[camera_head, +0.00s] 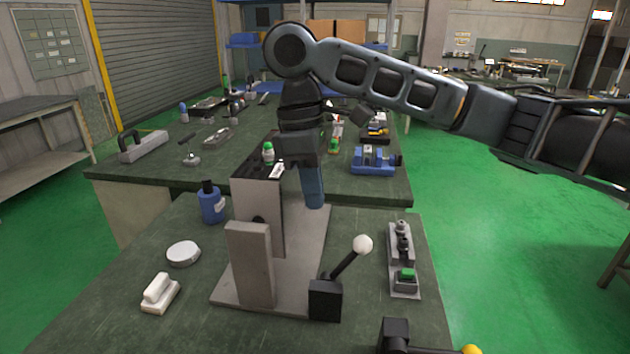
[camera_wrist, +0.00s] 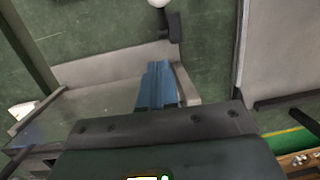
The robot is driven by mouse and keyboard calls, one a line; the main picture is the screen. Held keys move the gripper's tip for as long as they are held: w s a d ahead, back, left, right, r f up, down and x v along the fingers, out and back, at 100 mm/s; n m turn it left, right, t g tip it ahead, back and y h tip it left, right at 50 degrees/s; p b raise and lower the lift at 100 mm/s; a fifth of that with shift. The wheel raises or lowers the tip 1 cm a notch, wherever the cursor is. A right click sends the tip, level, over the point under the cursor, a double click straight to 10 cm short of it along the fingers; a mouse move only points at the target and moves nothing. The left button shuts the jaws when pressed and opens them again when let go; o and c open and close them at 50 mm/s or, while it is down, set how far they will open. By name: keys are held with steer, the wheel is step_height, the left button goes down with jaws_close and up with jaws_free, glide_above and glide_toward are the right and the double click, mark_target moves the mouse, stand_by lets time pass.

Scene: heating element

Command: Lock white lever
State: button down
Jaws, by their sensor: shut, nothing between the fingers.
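The white lever is a white ball knob (camera_head: 362,244) on a dark rod, which rises from a black block (camera_head: 325,300) at the front right of a grey base plate (camera_head: 222,292). In the head view the rod tilts up and to the right. In the wrist view the white knob (camera_wrist: 158,3) is cut by the top edge, with its black base (camera_wrist: 172,28) just below. My gripper (camera_head: 314,203) points down above the back part of the plate, behind the lever and apart from it. Its blue fingers (camera_wrist: 158,88) are together and empty.
A tall grey box (camera_head: 258,215) and an upright grey block (camera_head: 249,265) stand left of the lever. A switch panel (camera_head: 403,260) lies to its right. A black block (camera_head: 396,336) and yellow knob (camera_head: 472,350) are at the front. A blue bottle (camera_head: 210,203) stands at the left.

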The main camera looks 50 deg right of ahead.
mark_target(348, 260)
steer(key=shift+s+d+f+p, duration=0.2)
steer(key=shift+s+f, duration=0.5)
steer(key=shift+f, duration=0.6)
steer(key=shift+s+d+f+p, duration=0.1)
steer(key=shift+s+d+f, duration=0.15)
steer(key=shift+s+f, duration=0.8)
steer(key=shift+s+d+f+p, duration=0.15)
steer(key=shift+s+d+f, duration=0.2)
steer(key=shift+f, duration=1.2)
steer(key=shift+f, duration=0.1)
